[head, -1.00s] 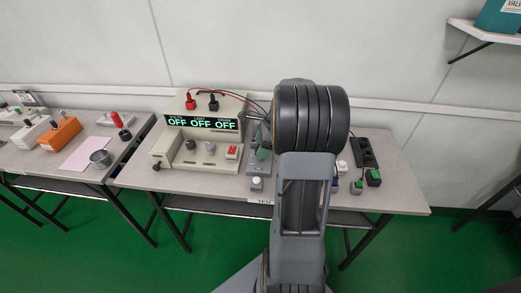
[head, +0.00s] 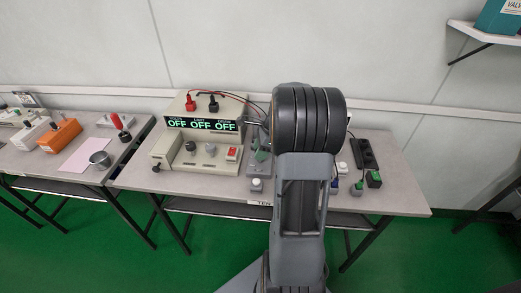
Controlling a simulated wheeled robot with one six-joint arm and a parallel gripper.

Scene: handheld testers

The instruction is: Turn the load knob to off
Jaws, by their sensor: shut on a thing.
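The cream tester (head: 172,153) stands on the middle table, with a display (head: 201,124) showing three green OFF readings. A dark knob (head: 190,146), a light grey knob (head: 210,149) and a red switch (head: 232,153) are on its front deck. I cannot read which control is the load knob. A grey panel with a green part (head: 262,155) stands to its right, partly behind my arm. My gripper (head: 254,121) shows only in part, left of my large dark wrist, above the panel. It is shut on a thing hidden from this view.
Red and black plugs (head: 191,104) with cables sit on top of the tester. Small boxes with green buttons (head: 374,178) and a black power strip (head: 366,153) lie to the right.

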